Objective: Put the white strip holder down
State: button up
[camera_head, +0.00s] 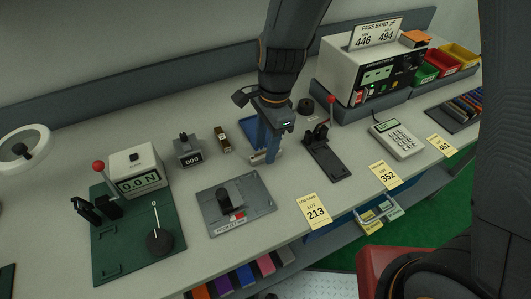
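My gripper (267,152) points down over the middle of the bench, its two blue fingers close together. A small whitish strip-like piece (256,156), perhaps the white strip holder, shows at the fingertips, low at the bench top. The fingers hide part of it. I cannot tell whether it is gripped or only lies beside the fingers, or whether it touches the bench.
A grey fixture plate (255,203) lies in front of my gripper, and a black lever press (327,160) stands to its right. A counter (187,151) and a green-based force gauge (165,205) stand left. Lot card 213 (314,211) lies near the front edge.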

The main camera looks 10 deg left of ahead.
jog(key=shift+f, duration=0.2)
grip_shut()
jog(key=shift+r, duration=0.15)
